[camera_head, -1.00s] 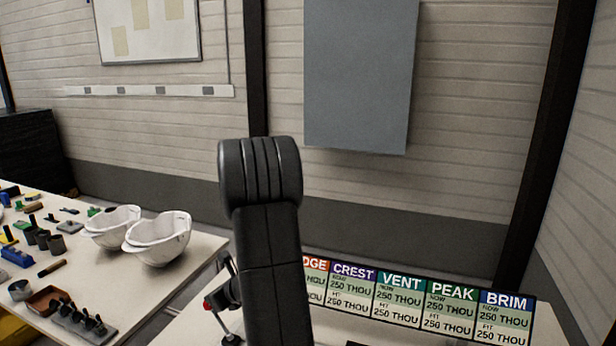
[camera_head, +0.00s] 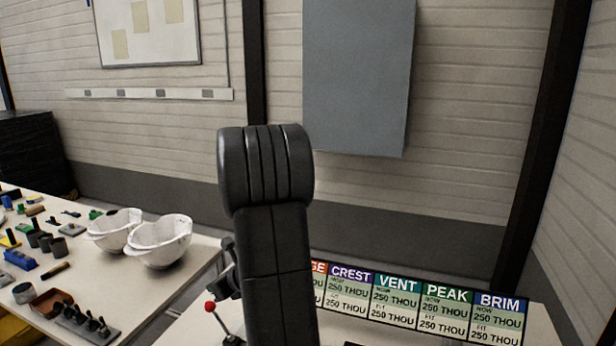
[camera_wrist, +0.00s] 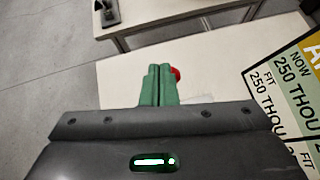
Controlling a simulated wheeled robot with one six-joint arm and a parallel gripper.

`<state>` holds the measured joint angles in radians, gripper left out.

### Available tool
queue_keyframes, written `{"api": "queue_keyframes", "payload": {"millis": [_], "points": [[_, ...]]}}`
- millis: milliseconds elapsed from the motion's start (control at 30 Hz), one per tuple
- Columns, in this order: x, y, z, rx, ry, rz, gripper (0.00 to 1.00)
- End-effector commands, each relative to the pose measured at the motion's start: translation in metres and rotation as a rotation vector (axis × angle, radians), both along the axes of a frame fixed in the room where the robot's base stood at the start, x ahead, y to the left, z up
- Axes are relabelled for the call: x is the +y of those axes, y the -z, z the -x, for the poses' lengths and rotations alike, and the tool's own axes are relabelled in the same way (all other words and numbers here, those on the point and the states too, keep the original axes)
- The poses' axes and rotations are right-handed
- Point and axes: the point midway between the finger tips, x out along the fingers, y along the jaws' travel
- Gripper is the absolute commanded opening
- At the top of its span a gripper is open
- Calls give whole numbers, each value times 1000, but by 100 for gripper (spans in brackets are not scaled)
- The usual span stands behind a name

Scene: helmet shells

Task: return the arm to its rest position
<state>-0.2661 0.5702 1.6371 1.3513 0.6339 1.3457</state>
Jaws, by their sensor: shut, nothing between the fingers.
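My arm (camera_head: 270,240) stands upright and folded in the middle of the head view, in front of the near table. My gripper shows in the wrist view (camera_wrist: 160,86) as two green fingers pressed together with nothing between them. It points over the pale near tabletop (camera_wrist: 125,75). A red knob (camera_wrist: 176,73) shows just behind the fingertips, partly hidden by them. The fingers are hidden in the head view.
A red-knobbed lever (camera_head: 210,307) stands on the near table, left of my arm. A sign board (camera_head: 420,305) stands to the right. Two white helmet shells (camera_head: 160,241) (camera_head: 116,230) and several tools lie on the left table (camera_head: 185,285). Floor (camera_wrist: 50,70) shows between the tables.

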Motion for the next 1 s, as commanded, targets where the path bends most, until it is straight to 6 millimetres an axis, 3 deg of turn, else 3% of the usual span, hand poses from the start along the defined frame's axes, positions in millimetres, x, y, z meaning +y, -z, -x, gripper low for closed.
{"api": "queue_keyframes", "payload": {"millis": [300, 333, 400, 867, 1000], "points": [[-2, -61, 9, -5, -1, 0, 0], [-2, -59, 10, -2, 0, 1, 0], [-2, -37, 7, 9, 3, 2, 0], [1, 41, -6, 5, 2, 2, 0], [18, 63, -9, 2, 0, 1, 0]]}}
